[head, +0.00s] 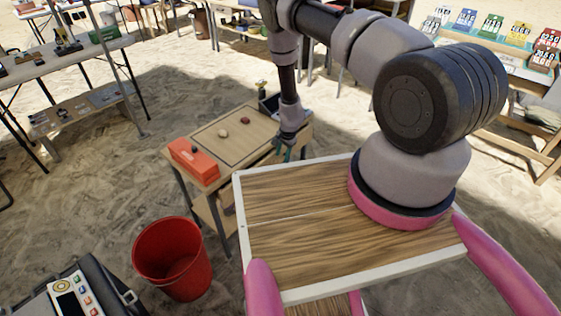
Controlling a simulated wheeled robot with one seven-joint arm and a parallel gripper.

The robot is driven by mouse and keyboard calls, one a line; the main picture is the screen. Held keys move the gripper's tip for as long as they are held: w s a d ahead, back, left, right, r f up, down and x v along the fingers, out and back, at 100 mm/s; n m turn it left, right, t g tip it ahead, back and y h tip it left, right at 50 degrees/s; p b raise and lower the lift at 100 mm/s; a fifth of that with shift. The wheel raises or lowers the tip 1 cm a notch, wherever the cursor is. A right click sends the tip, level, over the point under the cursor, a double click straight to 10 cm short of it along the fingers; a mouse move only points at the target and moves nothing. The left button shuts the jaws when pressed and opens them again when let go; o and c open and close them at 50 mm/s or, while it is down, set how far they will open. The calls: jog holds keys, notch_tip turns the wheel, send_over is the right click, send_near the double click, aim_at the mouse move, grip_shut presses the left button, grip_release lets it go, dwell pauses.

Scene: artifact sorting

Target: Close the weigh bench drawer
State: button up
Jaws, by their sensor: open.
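The weigh bench appears to be the small wooden table (208,135) in the middle of the head view, just beyond my own wooden deck. Its drawer is not clearly visible; my arm and the deck edge cover the bench's right front side, and I cannot tell how far the drawer stands out. My gripper (284,151) points down at the bench's right front edge, above or beside it. Its greenish fingers are small in the picture and look empty. I cannot tell whether they touch the bench.
An orange box (194,160) sits on the bench's left end. Two small round objects, one pale (222,133) and one reddish (245,120), lie on its top. A red bucket (172,258) stands on the sand at front left. A long table (62,65) stands at far left.

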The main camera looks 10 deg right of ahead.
aim_at(281, 160)
jog(key=shift+w+a+f, duration=0.15)
jog(key=shift+w+f, duration=0.05)
jog(key=shift+f, duration=1)
jog(key=shift+w+a+f, duration=0.1)
jog(key=shift+w+f, duration=0.05)
jog(key=shift+f, duration=1)
grip_shut()
